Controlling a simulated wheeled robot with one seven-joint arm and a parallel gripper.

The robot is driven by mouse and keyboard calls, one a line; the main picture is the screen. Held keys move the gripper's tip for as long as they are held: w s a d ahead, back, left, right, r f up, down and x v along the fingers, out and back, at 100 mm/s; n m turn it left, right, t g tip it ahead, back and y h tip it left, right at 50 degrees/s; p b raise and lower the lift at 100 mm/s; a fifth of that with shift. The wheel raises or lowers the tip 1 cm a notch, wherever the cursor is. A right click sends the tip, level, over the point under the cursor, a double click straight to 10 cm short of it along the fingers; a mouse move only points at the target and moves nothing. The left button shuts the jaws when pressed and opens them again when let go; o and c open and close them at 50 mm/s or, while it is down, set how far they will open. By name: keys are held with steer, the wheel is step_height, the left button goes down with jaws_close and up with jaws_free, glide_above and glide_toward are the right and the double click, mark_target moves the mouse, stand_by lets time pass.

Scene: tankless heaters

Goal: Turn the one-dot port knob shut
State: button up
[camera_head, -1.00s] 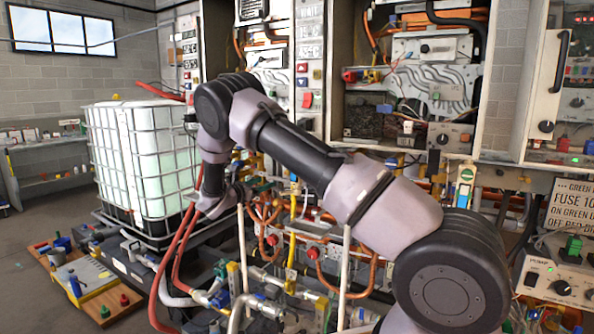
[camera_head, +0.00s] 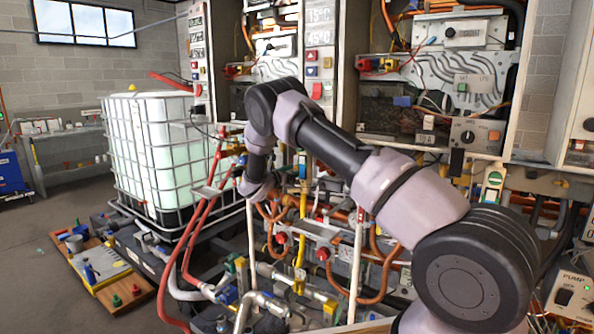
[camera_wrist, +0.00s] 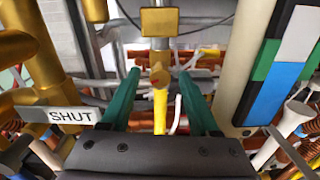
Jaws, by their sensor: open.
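In the wrist view, my gripper (camera_wrist: 158,82) has two teal fingers, spread apart with a gap between them. A small brass-yellow knob or valve part (camera_wrist: 159,76) with a red mark shows between and beyond the fingertips; I cannot tell how far beyond. A yellow stem runs down below it, and a yellow block (camera_wrist: 160,22) is above. A grey plate reading SHUT (camera_wrist: 70,115) is left of the left finger. I see no dot marking, so I cannot tell which port this knob belongs to. In the head view, my fingers cannot be made out among the pipes.
Thick brass pipes (camera_wrist: 25,50) crowd the left of the wrist view. A pale post with a green, blue and white strip (camera_wrist: 280,70) stands close on the right. In the head view, a white caged tank (camera_head: 160,150) stands left, with red hoses (camera_head: 205,220) beside my arm.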

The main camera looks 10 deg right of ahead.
steer(key=shift+x, duration=1)
steer(key=shift+c, duration=0.4)
jaws_close()
